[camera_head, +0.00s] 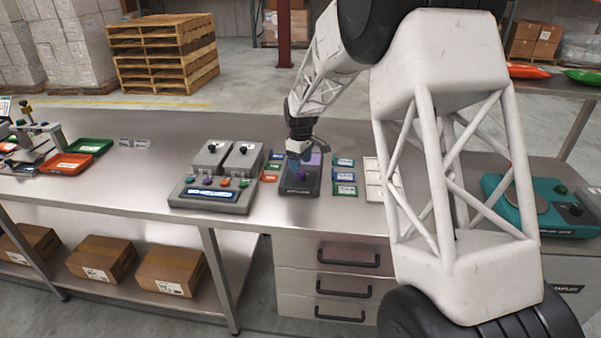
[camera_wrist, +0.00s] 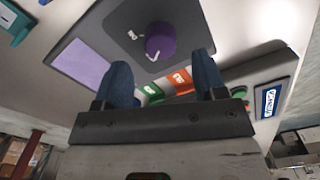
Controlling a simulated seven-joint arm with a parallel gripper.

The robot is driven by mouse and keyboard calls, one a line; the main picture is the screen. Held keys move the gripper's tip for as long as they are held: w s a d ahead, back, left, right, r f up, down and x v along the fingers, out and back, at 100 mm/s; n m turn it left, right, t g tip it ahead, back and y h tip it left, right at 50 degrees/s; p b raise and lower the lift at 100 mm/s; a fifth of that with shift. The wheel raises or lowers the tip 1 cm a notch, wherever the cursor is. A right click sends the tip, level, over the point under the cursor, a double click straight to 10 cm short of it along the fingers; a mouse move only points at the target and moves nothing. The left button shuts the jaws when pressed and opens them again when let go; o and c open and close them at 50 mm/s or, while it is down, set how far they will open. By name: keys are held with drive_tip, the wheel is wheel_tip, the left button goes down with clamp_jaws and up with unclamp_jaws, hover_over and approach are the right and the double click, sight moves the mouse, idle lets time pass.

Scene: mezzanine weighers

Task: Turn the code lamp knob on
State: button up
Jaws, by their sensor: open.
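A purple knob (camera_wrist: 160,41) stands on the dark panel of a small grey unit in the wrist view, with small white marks beside it and a lilac panel (camera_wrist: 82,62) on the same unit. In the head view this unit (camera_head: 299,189) stands on the steel bench, and my gripper is over it, hiding much of its top. My gripper (camera_wrist: 165,80) is open, with two blue fingertips apart and nothing between them. The knob appears just beyond the fingertips, apart from them. I cannot tell which knob setting is on.
Orange and green cards lie beside the unit, with more cards (camera_head: 344,177) to its right. A grey control box (camera_head: 213,201) with coloured knobs stands to the left. A teal scale (camera_head: 540,205) is at the right. Bare bench (camera_head: 120,185) lies farther left.

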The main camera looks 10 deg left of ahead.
sight(301, 175)
drive_tip(key=shift+f, duration=2.25)
drive_tip(key=c, duration=0.9)
